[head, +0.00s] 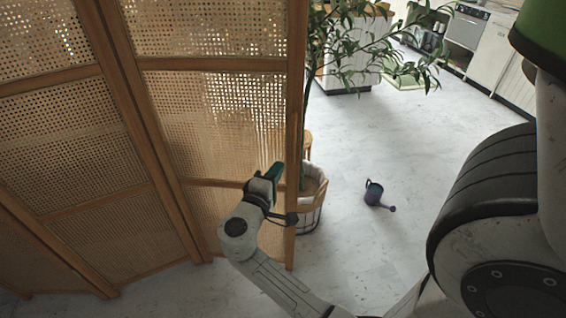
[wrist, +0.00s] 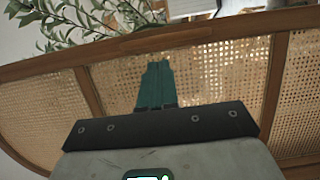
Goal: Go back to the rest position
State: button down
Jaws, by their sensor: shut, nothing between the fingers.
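My gripper (head: 276,171) is in the head view, in front of the right-hand panel of a wood-framed cane screen. Its green fingers point up and stand close to the screen's right edge post. In the wrist view the fingers (wrist: 155,84) are together with nothing between them, and the cane panels fill the background. I cannot tell whether the gripper touches the screen. My arm reaches up to it from the bottom of the head view.
The folding cane screen (head: 225,110) fills the left half. Just right of its edge stands a potted plant (head: 310,200). A dark watering can (head: 374,193) is on the pale floor (head: 400,150), which is otherwise open toward white cabinets (head: 490,50) at the back.

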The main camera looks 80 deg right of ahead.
jog(key=shift+a, duration=0.55)
jog(key=s+a+f+t+y, duration=0.1)
jog(key=s+a+f+y, duration=0.1)
jog(key=a+f+y, duration=0.3)
jog(key=s+a+f+t+y, duration=0.1)
jog(key=s+a+f+y, duration=0.2)
jog(key=a, duration=0.8)
jog(key=s+a+f+y, duration=0.2)
jog(key=a+f+y, duration=0.5)
jog(key=a+y, duration=0.2)
jog(key=shift+s+n+t+y, duration=0.3)
jog(key=shift+n+t+y, duration=0.1)
